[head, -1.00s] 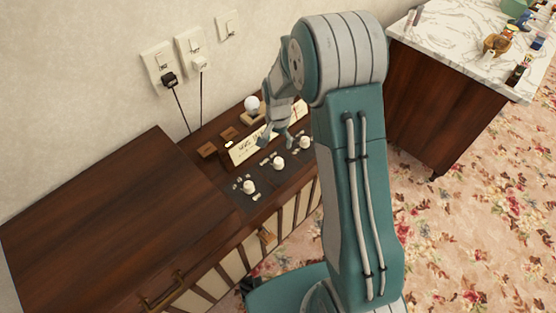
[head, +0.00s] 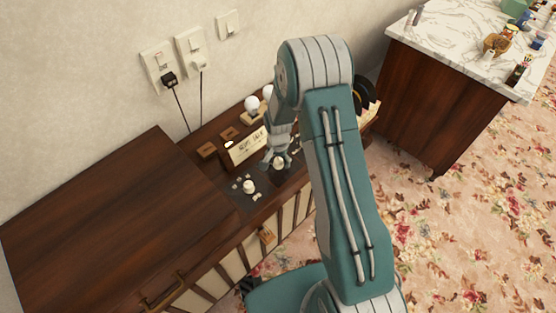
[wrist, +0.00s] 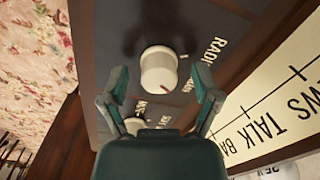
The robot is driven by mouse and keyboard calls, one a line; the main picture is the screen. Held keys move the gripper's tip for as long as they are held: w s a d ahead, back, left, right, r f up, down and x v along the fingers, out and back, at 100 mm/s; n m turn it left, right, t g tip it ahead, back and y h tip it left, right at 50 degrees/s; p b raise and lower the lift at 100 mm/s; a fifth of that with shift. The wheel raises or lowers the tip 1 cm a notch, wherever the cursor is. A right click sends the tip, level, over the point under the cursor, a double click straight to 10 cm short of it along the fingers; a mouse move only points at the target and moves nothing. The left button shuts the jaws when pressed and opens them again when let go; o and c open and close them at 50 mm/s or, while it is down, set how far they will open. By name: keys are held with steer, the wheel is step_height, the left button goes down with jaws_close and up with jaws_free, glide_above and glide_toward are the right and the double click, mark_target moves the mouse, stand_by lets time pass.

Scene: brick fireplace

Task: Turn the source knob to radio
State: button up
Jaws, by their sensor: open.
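A dark control panel (head: 262,197) on the wooden cabinet carries white knobs. The middle knob (head: 279,162) is at my gripper (head: 277,160), and the left knob (head: 249,187) stands clear. In the wrist view a white knob (wrist: 158,72) lies between the two open green fingers, with visible gaps on both sides. A short dark mark shows on its right side. The word beginning "RADI" (wrist: 213,50) is printed on the panel to its upper right. Another pale knob (wrist: 135,125) is partly hidden by my gripper, with small labels near it.
A cream dial plate (head: 247,147) reading "NEWS TALK" stands behind the knobs. A white round bulb (head: 252,103) is behind it. A wooden cabinet top (head: 120,215) is clear at left. Plugged wall sockets (head: 160,65) are above. A marble counter (head: 455,35) is at right.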

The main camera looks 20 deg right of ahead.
jaws_close()
steer(key=n, duration=0.5)
steer(key=shift+n, duration=0.4)
steer(key=n, duration=0.5)
steer(key=shift+n, duration=0.7)
jaws_free()
